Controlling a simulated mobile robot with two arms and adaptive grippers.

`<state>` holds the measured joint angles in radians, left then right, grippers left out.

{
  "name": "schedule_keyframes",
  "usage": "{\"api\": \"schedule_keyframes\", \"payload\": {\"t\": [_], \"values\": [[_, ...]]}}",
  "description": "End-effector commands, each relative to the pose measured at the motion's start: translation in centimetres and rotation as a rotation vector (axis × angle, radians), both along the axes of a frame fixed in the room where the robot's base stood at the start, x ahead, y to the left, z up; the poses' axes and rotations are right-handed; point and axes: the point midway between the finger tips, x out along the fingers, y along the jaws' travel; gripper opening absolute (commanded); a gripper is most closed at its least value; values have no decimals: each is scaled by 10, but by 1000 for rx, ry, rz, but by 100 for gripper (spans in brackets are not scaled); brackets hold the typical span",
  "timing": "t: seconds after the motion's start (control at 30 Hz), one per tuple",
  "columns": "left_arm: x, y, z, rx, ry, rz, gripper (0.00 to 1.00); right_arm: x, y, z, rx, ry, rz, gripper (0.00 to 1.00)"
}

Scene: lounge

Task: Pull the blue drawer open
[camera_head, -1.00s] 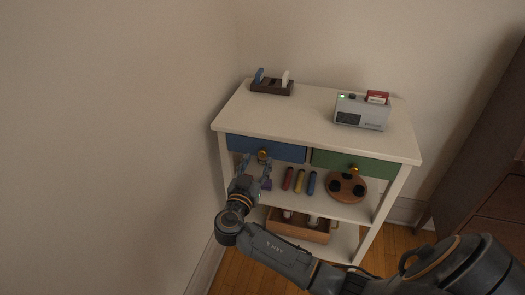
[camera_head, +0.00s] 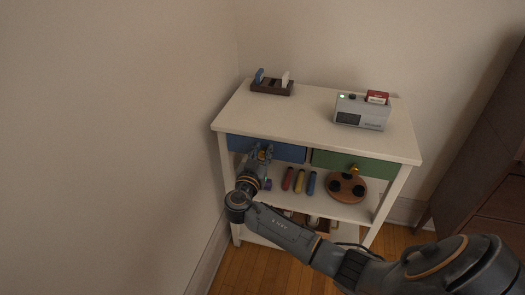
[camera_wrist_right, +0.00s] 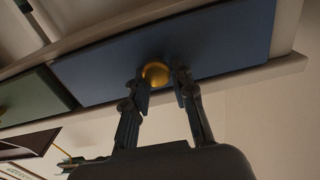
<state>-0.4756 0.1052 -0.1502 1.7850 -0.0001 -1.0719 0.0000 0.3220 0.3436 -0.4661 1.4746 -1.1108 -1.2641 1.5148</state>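The blue drawer (camera_head: 285,151) is the left one of two under the cabinet top, and its front looks flush with the cabinet. It also shows in the right wrist view (camera_wrist_right: 225,40). Its round brass knob (camera_wrist_right: 155,73) sits between the two fingertips of my right gripper (camera_wrist_right: 160,84). The fingers stand apart, one on each side of the knob, and I see no clear contact with it. In the head view the right gripper (camera_head: 262,154) is at the drawer front and covers part of the knob. My left gripper is in neither view.
The green drawer (camera_head: 335,161) with a brass knob is to the right. A grey device (camera_head: 362,112) and a dark holder (camera_head: 271,87) stand on the cabinet top (camera_head: 300,117). A wall is close on the left.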

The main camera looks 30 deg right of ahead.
Motion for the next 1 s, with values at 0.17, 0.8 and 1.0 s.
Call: {"api": "schedule_keyframes", "payload": {"t": [0.17, 0.8, 1.0], "values": [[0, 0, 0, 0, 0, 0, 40, 0, 0, 0, 0, 0, 0, 0], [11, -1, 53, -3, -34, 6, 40, -75, 87, -5, 7, 1, 0, 0], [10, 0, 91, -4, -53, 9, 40, -104, 122, -3, 5, 0, -1, 0]]}}
